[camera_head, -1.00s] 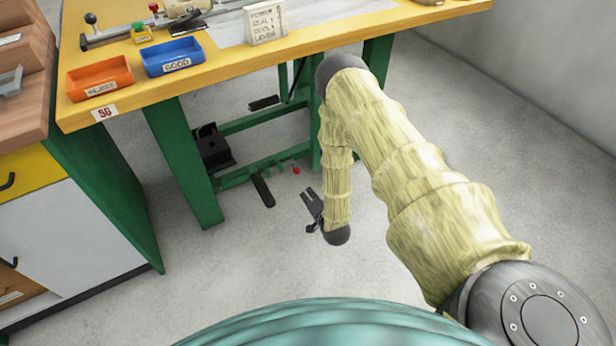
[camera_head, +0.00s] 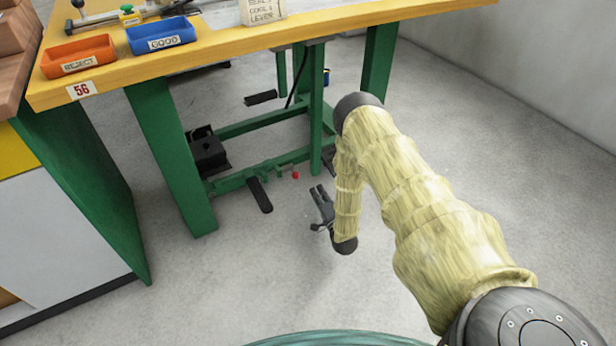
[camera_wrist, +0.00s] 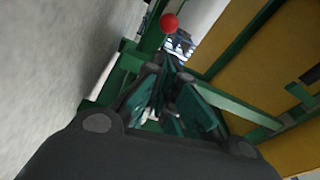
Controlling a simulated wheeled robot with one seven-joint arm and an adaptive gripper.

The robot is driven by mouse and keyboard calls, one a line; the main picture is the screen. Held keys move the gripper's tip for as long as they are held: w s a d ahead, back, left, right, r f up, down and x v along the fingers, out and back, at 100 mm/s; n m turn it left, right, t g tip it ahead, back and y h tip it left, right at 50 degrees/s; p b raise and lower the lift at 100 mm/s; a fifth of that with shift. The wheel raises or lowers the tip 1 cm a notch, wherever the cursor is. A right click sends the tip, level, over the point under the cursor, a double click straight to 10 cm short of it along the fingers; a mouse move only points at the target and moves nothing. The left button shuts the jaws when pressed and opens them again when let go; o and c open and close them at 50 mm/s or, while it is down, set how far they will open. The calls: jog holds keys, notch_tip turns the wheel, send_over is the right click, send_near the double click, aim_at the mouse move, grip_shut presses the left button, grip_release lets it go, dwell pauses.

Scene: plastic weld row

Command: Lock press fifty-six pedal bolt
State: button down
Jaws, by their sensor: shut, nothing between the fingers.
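Press fifty-six is the yellow-topped bench with the red 56 label (camera_head: 82,90). Under it, a black pedal (camera_head: 259,194) sticks out from the green lower frame bar. A small red knob (camera_head: 295,175), likely the bolt's, sits at that bar, right of the pedal. In the wrist view the red knob (camera_wrist: 169,23) shows large, at the top, beyond the fingers. My gripper (camera_head: 318,190) is low, right of the pedal and just below and right of the knob, apart from both. Its fingers (camera_wrist: 172,95) look shut and empty. The bolt's body is too small to read.
A black box (camera_head: 208,152) sits on the left of the frame. Green legs (camera_head: 172,160) stand either side. Orange REJECT (camera_head: 78,57) and blue GOOD (camera_head: 161,36) trays lie on the bench top. A white cabinet (camera_head: 60,220) stands left. The floor (camera_head: 240,280) in front is clear.

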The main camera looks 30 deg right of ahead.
jog(key=w+d+b, duration=0.1)
jog(key=w+b, duration=0.4)
jog(key=w, duration=0.5)
jog(key=shift+r, duration=0.35)
jog(key=a+p, duration=0.2)
jog(key=a, duration=0.5)
jog(key=shift+s+a+p, duration=0.15)
jog(key=shift+a+p, duration=0.2)
